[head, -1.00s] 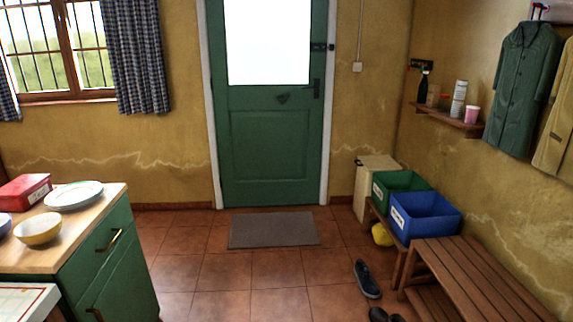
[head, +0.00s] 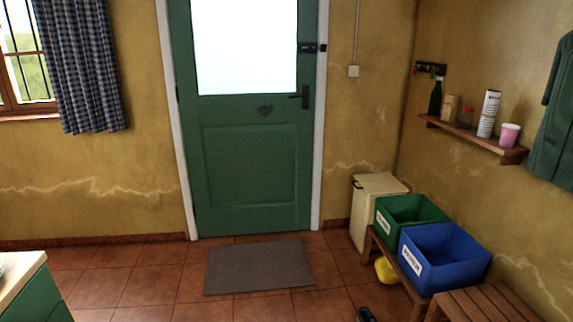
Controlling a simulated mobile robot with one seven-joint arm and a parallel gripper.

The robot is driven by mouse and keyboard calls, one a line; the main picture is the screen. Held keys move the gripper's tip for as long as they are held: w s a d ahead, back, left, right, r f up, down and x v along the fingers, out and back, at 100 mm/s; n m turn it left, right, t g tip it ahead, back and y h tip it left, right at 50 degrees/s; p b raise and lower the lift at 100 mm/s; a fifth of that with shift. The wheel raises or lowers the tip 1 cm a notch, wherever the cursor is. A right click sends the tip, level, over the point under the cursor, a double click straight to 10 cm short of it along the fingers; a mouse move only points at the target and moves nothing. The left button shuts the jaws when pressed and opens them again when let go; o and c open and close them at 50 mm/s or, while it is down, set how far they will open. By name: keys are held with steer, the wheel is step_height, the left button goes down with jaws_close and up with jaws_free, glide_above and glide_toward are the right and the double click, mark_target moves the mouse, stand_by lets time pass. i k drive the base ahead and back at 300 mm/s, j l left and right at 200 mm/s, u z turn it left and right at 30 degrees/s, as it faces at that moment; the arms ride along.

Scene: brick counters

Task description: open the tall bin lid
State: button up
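The tall bin (head: 365,222) is cream-coloured and stands in the back right corner, right of the green door. Its lid (head: 378,184) lies flat and closed on top, with a small dark handle (head: 357,185) at its left front edge. The green box partly hides the bin's right front side. My gripper is not in view.
A green box (head: 398,217) and a blue box (head: 440,260) sit on a low wooden bench along the right wall. A yellow object (head: 385,270) lies under it. A shelf (head: 470,138) hangs above. The floor around the grey mat (head: 260,267) is clear. A counter (head: 22,275) is at lower left.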

mark_target(385, 184)
steer(key=i, duration=1.3)
steer(key=i+z, duration=0.15)
steer(key=i, duration=0.45)
steer(key=i+j+z, duration=0.2)
steer(key=i, duration=0.4)
steer(key=i+z, duration=0.35)
steer(key=i, duration=0.15)
steer(key=i+z, duration=0.3)
steer(key=i, duration=0.25)
